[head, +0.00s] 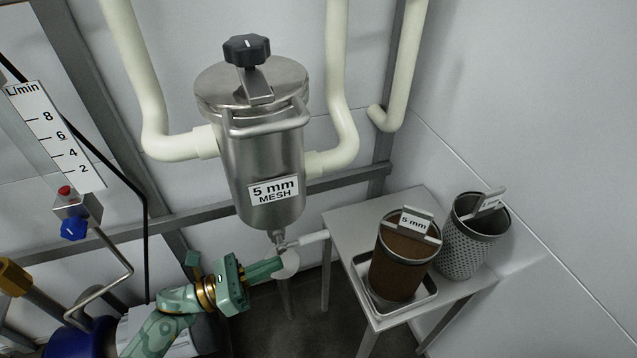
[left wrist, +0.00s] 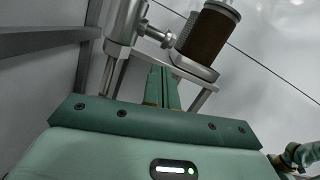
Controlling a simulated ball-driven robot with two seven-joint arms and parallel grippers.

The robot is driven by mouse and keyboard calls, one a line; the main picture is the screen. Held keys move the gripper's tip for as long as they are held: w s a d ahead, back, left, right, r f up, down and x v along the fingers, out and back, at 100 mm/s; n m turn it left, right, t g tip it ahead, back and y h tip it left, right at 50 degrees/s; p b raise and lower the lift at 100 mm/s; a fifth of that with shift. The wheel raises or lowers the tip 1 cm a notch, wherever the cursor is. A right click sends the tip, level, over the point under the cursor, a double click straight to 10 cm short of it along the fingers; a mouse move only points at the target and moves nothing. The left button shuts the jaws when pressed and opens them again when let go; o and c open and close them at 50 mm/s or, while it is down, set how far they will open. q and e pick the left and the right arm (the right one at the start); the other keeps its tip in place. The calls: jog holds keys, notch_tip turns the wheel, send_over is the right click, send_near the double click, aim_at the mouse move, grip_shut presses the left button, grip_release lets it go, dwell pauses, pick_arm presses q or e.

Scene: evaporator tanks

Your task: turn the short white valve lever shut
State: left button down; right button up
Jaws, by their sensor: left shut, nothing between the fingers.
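The short white valve lever (head: 312,238) sticks out to the right from the small metal valve (head: 280,240) under the steel strainer tank (head: 262,160), which is labelled "5 mm MESH". It lies roughly level.
A grey table (head: 345,222) at the right bears a tray (head: 430,303) with a brown-filled 5 mm basket (head: 398,265) and an empty perforated basket (head: 466,240). Cream pipes (head: 342,90) flank the tank. A flow gauge (head: 52,135) and blue knob (head: 74,229) are at left.

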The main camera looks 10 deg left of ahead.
pick_arm(q)
jog(key=shift+f, duration=0.1)
pick_arm(e)
jog(key=shift+w, duration=0.1)
